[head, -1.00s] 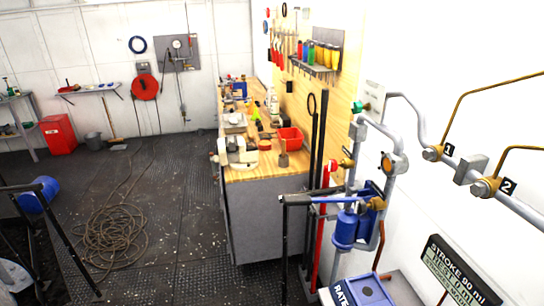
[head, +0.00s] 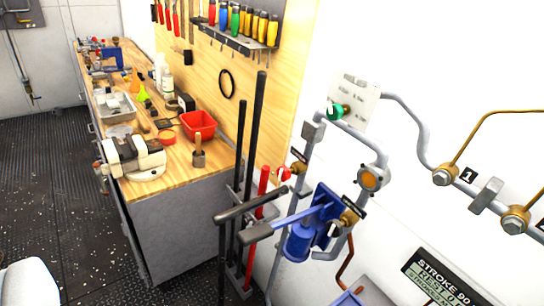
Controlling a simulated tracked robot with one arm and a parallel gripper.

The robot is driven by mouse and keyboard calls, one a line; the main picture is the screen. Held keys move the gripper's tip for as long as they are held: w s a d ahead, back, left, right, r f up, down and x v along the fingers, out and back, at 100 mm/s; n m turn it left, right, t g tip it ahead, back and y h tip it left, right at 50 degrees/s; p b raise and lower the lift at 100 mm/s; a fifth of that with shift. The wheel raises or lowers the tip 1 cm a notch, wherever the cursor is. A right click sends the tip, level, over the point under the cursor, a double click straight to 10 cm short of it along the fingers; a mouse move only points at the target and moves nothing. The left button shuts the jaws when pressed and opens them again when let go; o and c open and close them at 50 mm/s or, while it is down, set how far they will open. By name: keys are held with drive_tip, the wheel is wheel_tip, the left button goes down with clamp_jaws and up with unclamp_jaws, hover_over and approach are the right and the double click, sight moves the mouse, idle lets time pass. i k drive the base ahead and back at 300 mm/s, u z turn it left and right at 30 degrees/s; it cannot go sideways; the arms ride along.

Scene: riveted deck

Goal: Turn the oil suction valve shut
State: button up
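Several valves and fittings sit on the grey pipework at the white wall, and their small tags are too small to read, so I cannot tell which is the oil suction valve. A red-handled valve with a brass body (head: 286,174) is on the left pipe. A green knob (head: 336,111) sits higher, by a pale plate. A brass fitting (head: 350,216) is beside the blue hand pump (head: 302,241), whose long lever (head: 285,222) points left. My gripper is not seen.
A wooden workbench (head: 165,182) with a white vise (head: 135,158) and red bin (head: 198,125) stands at left. Dark upright bars (head: 252,130) and a red bar (head: 256,218) stand between bench and pump. Open dark floor (head: 50,200) lies at far left.

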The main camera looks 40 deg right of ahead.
sight(283, 173)
drive_tip(key=z, duration=0.45)
drive_tip(key=i, duration=0.9)
drive_tip(key=z, duration=0.75)
